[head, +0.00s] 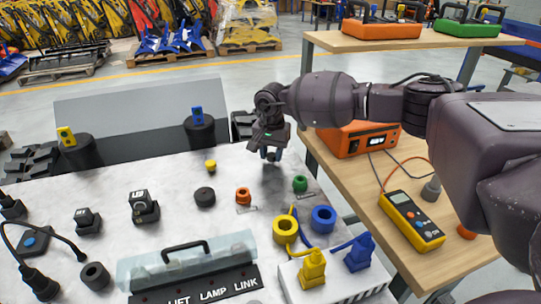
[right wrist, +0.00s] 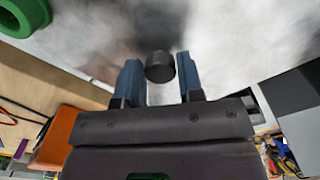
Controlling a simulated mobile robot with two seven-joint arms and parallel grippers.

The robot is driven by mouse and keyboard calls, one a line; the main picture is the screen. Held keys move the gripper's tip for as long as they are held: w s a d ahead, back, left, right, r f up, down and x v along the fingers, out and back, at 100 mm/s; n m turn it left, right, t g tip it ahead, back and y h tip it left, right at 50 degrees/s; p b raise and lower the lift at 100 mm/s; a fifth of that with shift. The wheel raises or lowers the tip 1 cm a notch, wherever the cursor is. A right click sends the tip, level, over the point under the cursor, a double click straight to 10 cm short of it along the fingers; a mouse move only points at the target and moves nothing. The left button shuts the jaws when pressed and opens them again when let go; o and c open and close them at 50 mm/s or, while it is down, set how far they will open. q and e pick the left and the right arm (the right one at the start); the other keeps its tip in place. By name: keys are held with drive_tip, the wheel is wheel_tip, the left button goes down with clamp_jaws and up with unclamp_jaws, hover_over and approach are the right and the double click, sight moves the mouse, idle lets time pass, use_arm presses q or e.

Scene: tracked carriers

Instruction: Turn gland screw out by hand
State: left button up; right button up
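My right gripper (head: 270,155) reaches in over the far right part of the pale worktop (head: 225,175), pointing down. In the right wrist view its two blue fingers (right wrist: 157,78) stand either side of a small dark round piece (right wrist: 160,67). This piece may be the gland screw; no label shows. The finger spacing closely matches its width, and I cannot tell whether the fingers touch it. In the head view the gripper hides this piece. A green ring (head: 300,184) lies just right of the gripper and also shows in the wrist view (right wrist: 22,14). My left gripper is out of view.
An orange ring (head: 243,195), a black disc (head: 204,197) and a yellow piece (head: 210,166) stand nearby. A clear cover (head: 188,262) with a black handle lies in front. A wooden bench (head: 400,175) on the right holds an orange instrument (head: 357,139) and a yellow meter (head: 411,220).

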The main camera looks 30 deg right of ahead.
drive_tip(key=o, duration=0.3)
